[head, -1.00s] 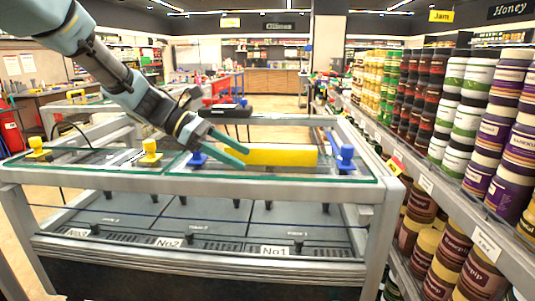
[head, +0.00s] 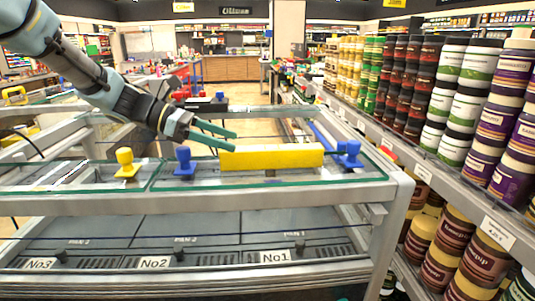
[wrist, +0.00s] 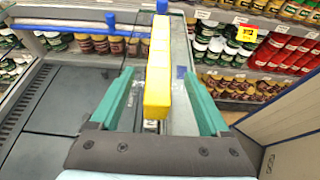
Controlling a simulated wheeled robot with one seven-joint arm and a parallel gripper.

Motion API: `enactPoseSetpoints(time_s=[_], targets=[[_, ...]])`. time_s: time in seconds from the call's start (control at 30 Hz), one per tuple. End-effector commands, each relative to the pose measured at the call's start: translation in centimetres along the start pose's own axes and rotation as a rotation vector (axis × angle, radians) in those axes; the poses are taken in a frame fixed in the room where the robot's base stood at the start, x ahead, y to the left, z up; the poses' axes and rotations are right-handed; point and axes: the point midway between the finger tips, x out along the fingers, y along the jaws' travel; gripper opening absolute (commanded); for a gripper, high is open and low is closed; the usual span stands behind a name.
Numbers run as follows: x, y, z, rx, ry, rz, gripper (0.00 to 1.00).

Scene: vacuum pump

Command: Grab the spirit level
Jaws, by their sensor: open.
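The spirit level is a long yellow bar (head: 272,158) lying along the glass top of the metal-framed case, between two blue knobs. It also shows in the wrist view (wrist: 158,75), running lengthwise between the fingers. My gripper (head: 226,140) has teal fingers and is at the left end of the bar in the head view, a little above or behind it. In the wrist view my gripper (wrist: 162,92) is open, with one finger on each side of the bar and a gap on both sides. The exact height of the fingers over the bar is hard to tell.
A blue knob (head: 184,161) stands left of the bar and another blue knob (head: 349,154) right of it. A yellow knob (head: 125,163) is farther left. A shelf of jars (head: 460,100) lines the right side. The aisle behind the case is open.

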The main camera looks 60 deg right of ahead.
Motion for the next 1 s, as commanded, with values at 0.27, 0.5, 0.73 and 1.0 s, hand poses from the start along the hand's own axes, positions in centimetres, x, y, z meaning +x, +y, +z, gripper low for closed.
enactPoseSetpoints(time_s=[0.27, 0.5, 0.73, 1.0], targets=[[2.4, 0.0, 0.0, -0.001, 0.0, -0.001, 0.8], [5.8, 0.1, -0.3, -0.002, 0.001, -0.001, 0.8], [7.1, 0.1, -0.5, -0.001, 0.001, 0.002, 0.8], [7.0, 0.1, -0.5, 0.0, 0.001, 0.002, 0.67]])
